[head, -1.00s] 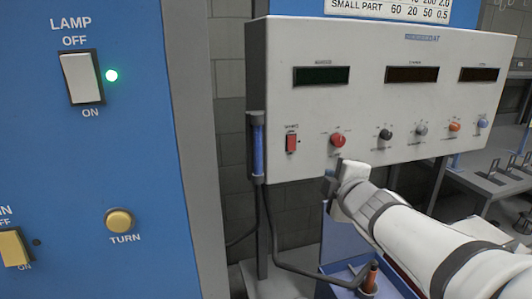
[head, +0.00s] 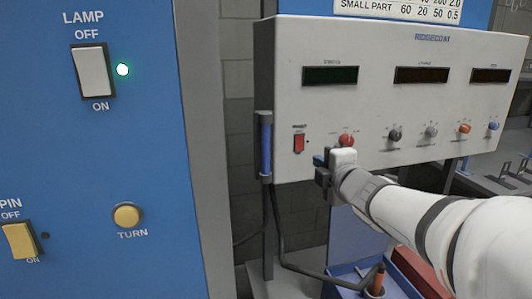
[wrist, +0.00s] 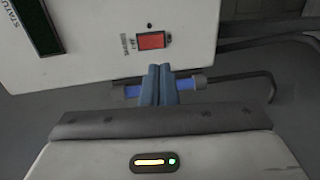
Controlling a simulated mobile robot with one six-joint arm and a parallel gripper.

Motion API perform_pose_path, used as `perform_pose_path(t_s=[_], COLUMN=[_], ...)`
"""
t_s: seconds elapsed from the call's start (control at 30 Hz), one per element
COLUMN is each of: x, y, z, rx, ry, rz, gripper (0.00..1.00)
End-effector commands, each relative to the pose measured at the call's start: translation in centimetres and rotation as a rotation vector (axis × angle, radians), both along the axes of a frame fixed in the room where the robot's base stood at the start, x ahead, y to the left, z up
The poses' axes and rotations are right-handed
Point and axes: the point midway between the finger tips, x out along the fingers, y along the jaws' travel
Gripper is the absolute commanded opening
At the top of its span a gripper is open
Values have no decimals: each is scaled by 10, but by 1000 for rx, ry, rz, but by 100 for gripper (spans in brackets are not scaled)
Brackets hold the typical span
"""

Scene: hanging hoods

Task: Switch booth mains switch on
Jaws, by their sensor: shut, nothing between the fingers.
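A red rocker switch (head: 299,143) sits at the lower left of the white control panel, under a small label too blurred to read surely. In the wrist view the red switch (wrist: 152,40) lies just beyond the fingertips, with a small dark unlit dot beside it. My gripper (head: 320,164) is to the lower right of the switch in the head view and apart from it. Its blue fingers (wrist: 160,68) are closed together and empty. Whether the fingertips are clear of the panel face cannot be told.
Several knobs, the nearest a red one (head: 346,140), line the panel (head: 390,100) right of the switch. A blue tube (head: 265,147) stands at the panel's left edge. A blue cabinet (head: 150,160) at left carries a lamp switch (head: 93,71), a spin switch (head: 19,240) and a turn button (head: 127,215).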

Motion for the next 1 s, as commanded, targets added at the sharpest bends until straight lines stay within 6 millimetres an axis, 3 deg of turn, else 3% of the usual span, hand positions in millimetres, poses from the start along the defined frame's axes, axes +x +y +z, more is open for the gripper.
perform_pose_path(t_s=[0.3, 0.5, 1.0], x=[61, 85, 94], y=[13, 17, 18], z=[-9, -11, -12], rx=[1, 0, 0], ry=[3, 2, 0], rz=[1, -1, -2], gripper=[0, 0, 0])
